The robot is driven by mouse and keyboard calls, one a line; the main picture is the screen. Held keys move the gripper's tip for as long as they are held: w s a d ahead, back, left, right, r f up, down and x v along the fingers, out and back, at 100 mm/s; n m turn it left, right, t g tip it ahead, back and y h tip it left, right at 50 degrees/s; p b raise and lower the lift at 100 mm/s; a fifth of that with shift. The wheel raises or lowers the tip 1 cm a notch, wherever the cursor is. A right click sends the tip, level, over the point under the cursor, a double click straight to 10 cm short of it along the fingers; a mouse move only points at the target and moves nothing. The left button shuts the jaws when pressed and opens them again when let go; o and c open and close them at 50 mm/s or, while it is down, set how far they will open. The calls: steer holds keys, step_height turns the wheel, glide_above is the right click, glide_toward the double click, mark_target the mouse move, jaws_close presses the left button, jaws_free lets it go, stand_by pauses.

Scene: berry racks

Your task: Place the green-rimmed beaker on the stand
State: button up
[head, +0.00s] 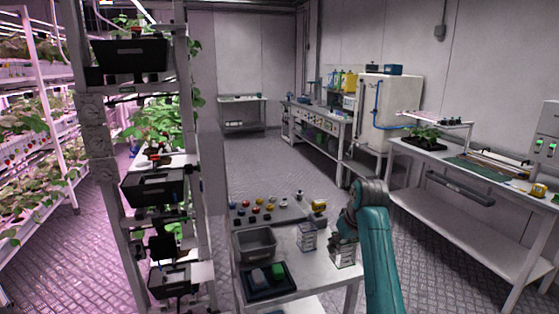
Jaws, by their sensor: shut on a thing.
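My gripper (342,241) is low over the right end of the near white table, pointing down at the end of my teal arm. It is shut on a small clear vessel (342,258), which looks like the beaker. Its rim is hidden by the gripper, so I see no green on it. I cannot tell whether its base touches the table. A second clear, pale-edged object (307,238) stands on the table just left of my gripper. It could be the stand or another vessel; it is too small to tell.
The near table (312,275) also holds a grey bin (254,257), a dark tray (250,293) with a green and a grey block, and a back panel of coloured knobs with a yellow item (319,206). A plant rack with black boxes (155,187) rises left. Floor behind is clear.

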steer(key=s+f+m, duration=0.1)
steer(key=s+f, duration=1.3)
steer(key=f, duration=0.4)
steer(key=s+f+m+h, duration=0.1)
steer(key=s+f+m, duration=0.1)
steer(key=s+f, duration=1.2)
step_height(320, 180, down, 5)
steer(key=shift+s, duration=0.3)
